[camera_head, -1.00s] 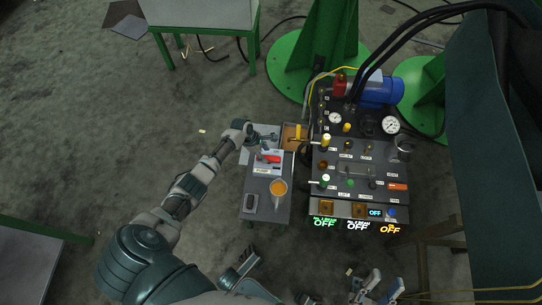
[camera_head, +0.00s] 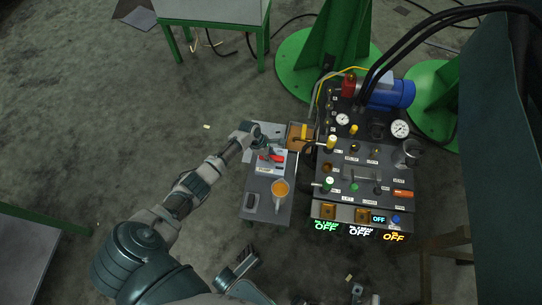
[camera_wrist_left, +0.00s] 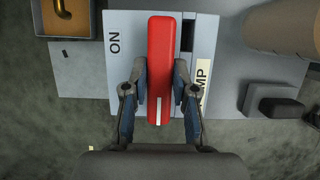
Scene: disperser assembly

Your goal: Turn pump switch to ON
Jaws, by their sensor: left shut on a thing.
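The pump switch is a red lever (camera_head: 276,157) on a light box (camera_head: 268,170) on the narrow side table. In the left wrist view the red lever (camera_wrist_left: 160,50) runs up and down the picture, over a light panel (camera_wrist_left: 128,75). The word ON is on the panel to the lever's left, and a partly hidden PUMP label (camera_wrist_left: 203,90) is to its right. My left gripper (camera_head: 264,147) is at the lever. In the left wrist view its fingers (camera_wrist_left: 160,75) are on both sides of the lever, shut on it.
An orange-brown tray (camera_head: 292,137) is just beyond. The control console (camera_head: 355,190), with knobs, gauges and OFF displays, stands close on the right.

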